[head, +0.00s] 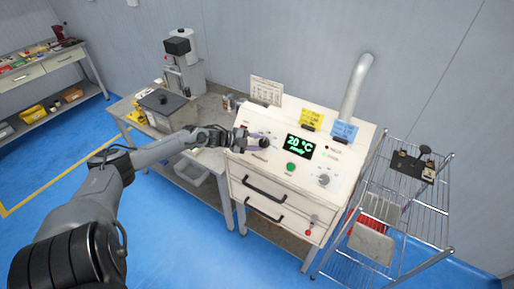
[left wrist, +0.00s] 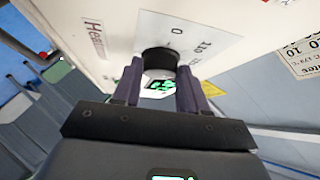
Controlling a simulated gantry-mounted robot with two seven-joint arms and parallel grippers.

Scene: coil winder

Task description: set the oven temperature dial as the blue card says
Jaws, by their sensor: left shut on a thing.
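The oven's control panel shows a lit display (head: 299,146) reading 20 °C. The blue card (head: 344,131) is fixed at the panel's top right edge; its writing is too small to read. My left gripper (head: 243,141) is at the left part of the panel. In the left wrist view, its two fingers (left wrist: 160,88) are closed on the sides of a black dial (left wrist: 160,60), with a white scale plate (left wrist: 185,38) behind it. A "0" and larger numbers show on the scale; the dial's pointer is hidden. My right gripper is not in view.
A yellow card (head: 311,119) and a printed sheet (head: 266,91) stand along the panel top. A green button (head: 291,167) and a second knob (head: 324,180) are on the panel. A wire rack (head: 405,205) stands close at the right, a bench (head: 205,157) at the left.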

